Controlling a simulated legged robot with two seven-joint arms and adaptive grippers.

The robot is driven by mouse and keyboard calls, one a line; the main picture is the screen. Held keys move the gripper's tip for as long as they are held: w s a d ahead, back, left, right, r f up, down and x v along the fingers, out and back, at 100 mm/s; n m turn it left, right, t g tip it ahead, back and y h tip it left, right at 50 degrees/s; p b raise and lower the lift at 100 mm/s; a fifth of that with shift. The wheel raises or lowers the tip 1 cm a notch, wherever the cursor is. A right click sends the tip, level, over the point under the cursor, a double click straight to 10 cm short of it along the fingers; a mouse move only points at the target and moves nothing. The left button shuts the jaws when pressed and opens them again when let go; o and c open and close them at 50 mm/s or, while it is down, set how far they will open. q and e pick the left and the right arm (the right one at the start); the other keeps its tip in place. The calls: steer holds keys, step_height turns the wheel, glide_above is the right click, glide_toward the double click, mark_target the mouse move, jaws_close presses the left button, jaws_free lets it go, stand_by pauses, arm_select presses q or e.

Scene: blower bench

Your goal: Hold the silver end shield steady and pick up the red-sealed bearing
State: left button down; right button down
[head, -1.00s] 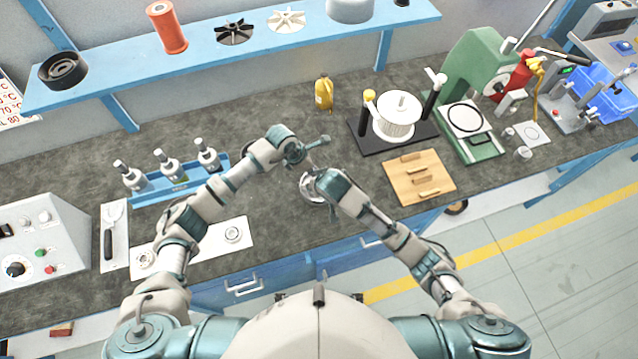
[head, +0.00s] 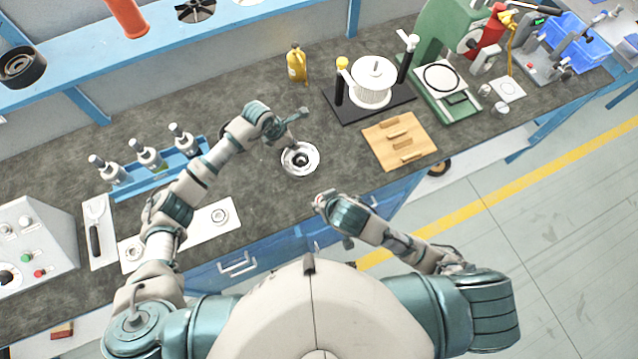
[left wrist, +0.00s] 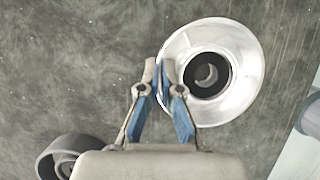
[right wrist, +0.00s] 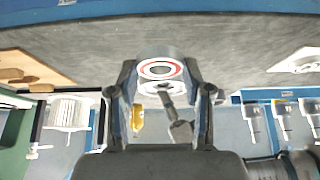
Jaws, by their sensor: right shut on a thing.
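The silver end shield (head: 300,159) lies on the dark bench top, a shiny flanged disc with a dark bored hub. It also shows in the left wrist view (left wrist: 240,62). My left gripper (head: 288,138) is at its upper left; in the left wrist view its fingertips (left wrist: 159,72) are together at the shield's rim. Whether they touch the rim I cannot tell. My right gripper (head: 322,203) is off the shield, by the bench's front edge. In the right wrist view its fingers are shut on the red-sealed bearing (right wrist: 160,70), a silver ring with a red band.
A wooden block board (head: 400,140) lies right of the shield, with a spool stand (head: 373,84) behind it. A blue rack of bottles (head: 150,160) and a white mat (head: 208,222) are to the left. A black cup-shaped part (left wrist: 68,155) stands near my left gripper.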

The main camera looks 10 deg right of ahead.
arm_select(q)
steer(key=shift+a+f, duration=0.1)
steer(key=c, duration=1.2)
jaws_free()
steer(key=shift+c, duration=0.2)
steer(key=v, duration=1.2)
steer(key=shift+a+f, duration=0.1)
